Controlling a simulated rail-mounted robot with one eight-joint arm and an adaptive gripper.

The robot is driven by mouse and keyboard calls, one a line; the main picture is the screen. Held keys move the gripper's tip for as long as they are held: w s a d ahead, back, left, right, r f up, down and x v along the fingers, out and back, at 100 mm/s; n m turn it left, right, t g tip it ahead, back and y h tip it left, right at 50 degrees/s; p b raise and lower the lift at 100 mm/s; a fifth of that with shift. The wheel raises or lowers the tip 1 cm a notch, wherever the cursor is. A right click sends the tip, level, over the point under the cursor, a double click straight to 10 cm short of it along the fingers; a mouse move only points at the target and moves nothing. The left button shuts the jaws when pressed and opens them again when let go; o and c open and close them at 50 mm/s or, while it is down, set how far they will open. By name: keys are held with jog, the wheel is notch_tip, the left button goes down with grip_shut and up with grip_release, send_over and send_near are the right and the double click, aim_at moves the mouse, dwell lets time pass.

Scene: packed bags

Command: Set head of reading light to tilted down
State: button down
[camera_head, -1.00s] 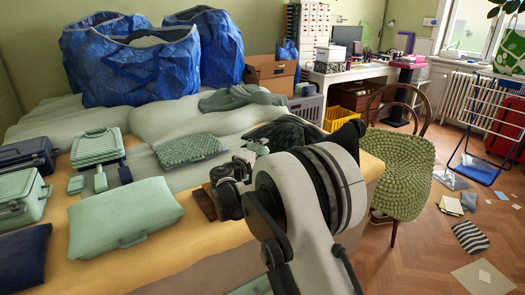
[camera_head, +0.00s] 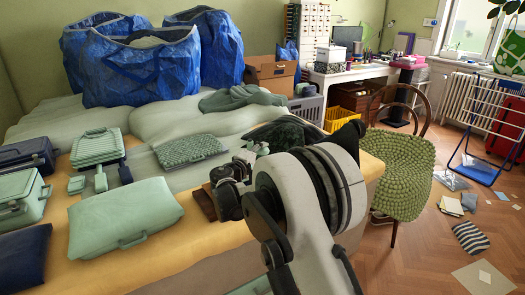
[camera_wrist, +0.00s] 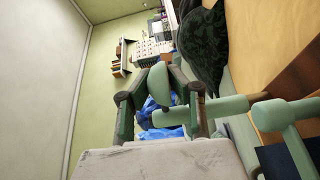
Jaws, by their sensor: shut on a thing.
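The reading light is pale green. In the wrist view its rounded head (camera_wrist: 159,84) sits between the two fingers of my gripper (camera_wrist: 161,92), which is shut on it. A green arm of the light (camera_wrist: 205,110) runs to the right behind one finger, toward a thicker jointed part (camera_wrist: 283,115). In the head view, small green parts of the light (camera_head: 262,149) show just beyond my gripper (camera_head: 243,166), over the bed. My arm hides most of the light there, and the exact tilt of its head is hard to tell.
A dark green cushion (camera_head: 290,132) lies close behind the light. A patterned pouch (camera_head: 190,149), a mint bag (camera_head: 124,212) and a striped case (camera_head: 97,147) lie to the left on the bed. A green chair (camera_head: 402,170) stands at the right.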

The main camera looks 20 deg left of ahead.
jog(key=m, duration=0.1)
jog(key=f+m, duration=0.1)
jog(key=m, duration=0.1)
jog(key=shift+f, duration=0.1)
jog(key=shift+w+a+f+m+b, duration=0.15)
jog(key=shift+f+m+b, duration=0.1)
jog(key=shift+m, duration=0.55)
jog(key=shift+s+a+f+m+b, duration=0.1)
jog(key=shift+a+f+m+b, duration=0.1)
jog(key=shift+m, duration=0.6)
jog(key=c, duration=1.6)
grip_release()
jog(key=shift+o, duration=0.2)
jog(key=s, duration=0.4)
jog(key=s+a, duration=0.1)
jog(key=s, duration=0.3)
jog(key=s+a, duration=0.1)
jog(key=s, duration=0.2)
jog(key=shift+s+a, duration=0.1)
jog(key=shift+s, duration=0.3)
